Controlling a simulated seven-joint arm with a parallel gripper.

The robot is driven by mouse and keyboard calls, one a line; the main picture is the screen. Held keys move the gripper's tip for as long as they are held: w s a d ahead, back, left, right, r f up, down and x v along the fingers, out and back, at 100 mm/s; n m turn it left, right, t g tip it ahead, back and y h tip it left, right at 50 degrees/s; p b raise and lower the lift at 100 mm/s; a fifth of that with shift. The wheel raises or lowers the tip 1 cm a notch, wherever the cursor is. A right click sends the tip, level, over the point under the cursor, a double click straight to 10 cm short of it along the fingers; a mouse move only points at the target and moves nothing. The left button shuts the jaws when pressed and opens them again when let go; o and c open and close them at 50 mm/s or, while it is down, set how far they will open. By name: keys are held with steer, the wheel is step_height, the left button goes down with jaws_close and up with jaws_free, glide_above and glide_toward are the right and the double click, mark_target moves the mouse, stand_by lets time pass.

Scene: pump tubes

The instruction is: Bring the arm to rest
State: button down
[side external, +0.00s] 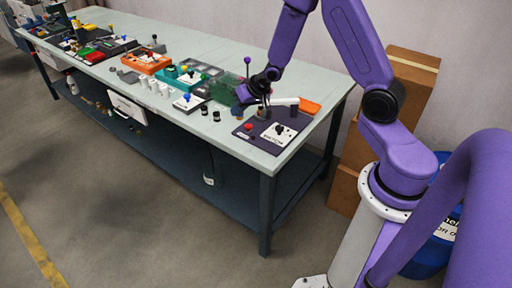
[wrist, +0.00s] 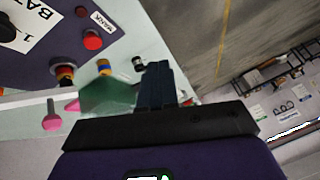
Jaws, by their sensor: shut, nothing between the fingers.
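My gripper (side external: 262,98) is over the near right end of the bench, just above and behind a dark panel (side external: 290,140). In the wrist view its two dark fingers (wrist: 157,84) are together with nothing between them. The dark panel (wrist: 85,16) shows there too, with a red button (wrist: 93,40) and a white label. A translucent green block (wrist: 108,97) is beside the fingers in the wrist view. It cannot be told whether the fingers touch it.
The bench (side external: 232,141) carries a green box (side external: 224,92), small dark vials (side external: 216,115), white cups (side external: 154,85), a teal tray (side external: 168,78) and an orange tray (side external: 145,62). An orange piece (side external: 309,105) lies at the right end. Cardboard boxes (side external: 410,90) stand beyond it.

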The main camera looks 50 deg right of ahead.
steer(key=s+a+r+n+g, duration=0.2)
steer(key=s+a+r+n, duration=0.2)
steer(key=s+a, duration=0.25)
steer(key=s+a+r+n+g, duration=0.1)
steer(key=s+a+r+n, duration=0.3)
steer(key=s+a, duration=0.3)
steer(key=s+r+n+g, duration=0.2)
steer(key=s+n, duration=0.2)
steer(key=s, duration=0.6)
steer(key=s+d+r+n+g+h, duration=0.1)
steer(key=s+r+n, duration=0.2)
steer(key=s, duration=0.7)
steer(key=shift+s+d+r+n+g, duration=0.25)
steer(key=shift+s+n+g, duration=0.15)
steer(key=shift+n, duration=0.1)
